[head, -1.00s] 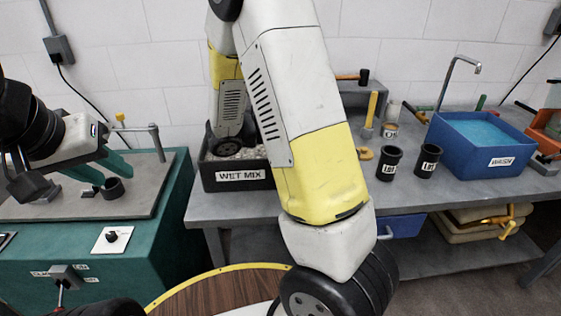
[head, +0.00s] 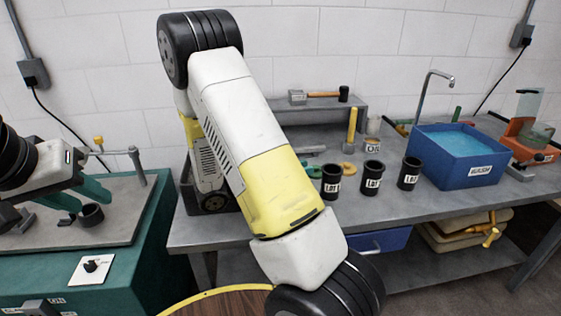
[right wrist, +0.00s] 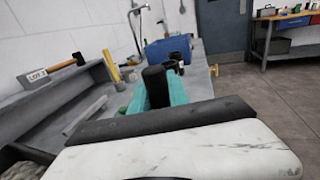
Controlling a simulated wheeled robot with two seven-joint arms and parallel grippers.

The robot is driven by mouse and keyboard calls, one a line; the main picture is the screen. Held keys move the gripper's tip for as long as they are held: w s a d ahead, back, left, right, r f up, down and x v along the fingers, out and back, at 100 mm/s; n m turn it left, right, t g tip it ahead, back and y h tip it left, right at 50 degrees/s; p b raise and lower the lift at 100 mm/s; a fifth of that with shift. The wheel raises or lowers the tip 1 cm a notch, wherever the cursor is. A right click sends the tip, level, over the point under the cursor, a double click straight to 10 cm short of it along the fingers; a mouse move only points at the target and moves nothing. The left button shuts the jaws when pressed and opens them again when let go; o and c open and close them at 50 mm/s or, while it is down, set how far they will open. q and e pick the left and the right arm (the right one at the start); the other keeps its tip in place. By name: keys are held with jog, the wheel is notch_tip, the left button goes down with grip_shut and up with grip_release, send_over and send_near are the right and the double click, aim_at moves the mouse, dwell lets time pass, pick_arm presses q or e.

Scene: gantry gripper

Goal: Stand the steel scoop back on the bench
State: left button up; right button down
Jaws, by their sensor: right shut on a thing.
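My right gripper (right wrist: 166,88) shows teal fingers in the right wrist view, shut on a dark upright cylinder, which looks like the scoop's handle (right wrist: 155,84). The scoop's steel part is hidden in both views. In the head view my right forearm covers most of the right hand; a bit of teal (head: 313,171) shows just past it, low over the bench. The bench (head: 400,205) is grey. My left gripper (head: 80,194) is at the left, its two teal fingers apart, over the plate on the teal cabinet beside a small dark cup (head: 91,216).
Several things stand along the bench: black LOT cups (head: 372,174), a yellow-handled brush (head: 351,130) and a blue water basin (head: 463,158). A hammer (head: 320,95) lies on the rear shelf. The dark mix tub (head: 186,200) is mostly behind my right arm. The front right bench is clear.

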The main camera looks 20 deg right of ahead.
jog(key=shift+f, duration=0.1)
jog(key=c, duration=1.3)
grip_release()
